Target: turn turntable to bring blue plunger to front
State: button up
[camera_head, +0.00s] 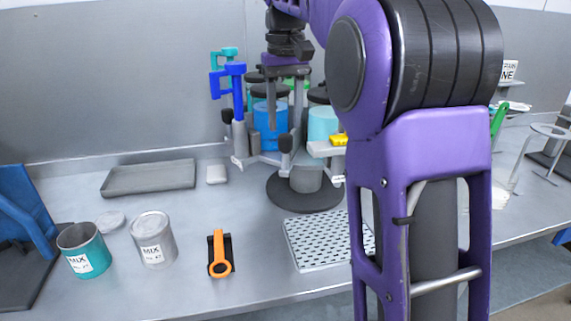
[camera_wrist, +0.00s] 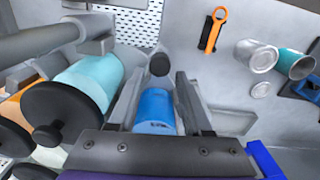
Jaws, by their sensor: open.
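The turntable (camera_head: 305,203) has a round dark base and carries several coloured drums with dark lids. The blue plunger (camera_head: 238,88) has a blue handle and stands upright at its left side; a blue piece of it shows at the lower right of the wrist view (camera_wrist: 264,162). A blue drum (camera_head: 264,127) sits right of it. My gripper (camera_wrist: 158,85) points down over the turntable, open, its fingers apart with the blue drum and a black knob (camera_wrist: 159,65) seen between them. I cannot tell whether the fingers touch anything. My arm hides the turntable's right side.
A teal can (camera_head: 84,250), a grey can (camera_head: 153,240) and an orange-handled tool (camera_head: 220,255) stand at the front left. A grey tray (camera_head: 148,178) lies behind them. A perforated plate (camera_head: 318,243) lies before the turntable. The bench between is clear.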

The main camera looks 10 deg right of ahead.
aim_at(285, 157)
notch_tip(285, 157, down, 10)
jog(key=shift+r+b, duration=0.2)
jog(key=shift+b, duration=0.85)
jog(key=shift+c, duration=0.2)
grip_shut()
dwell(0.4)
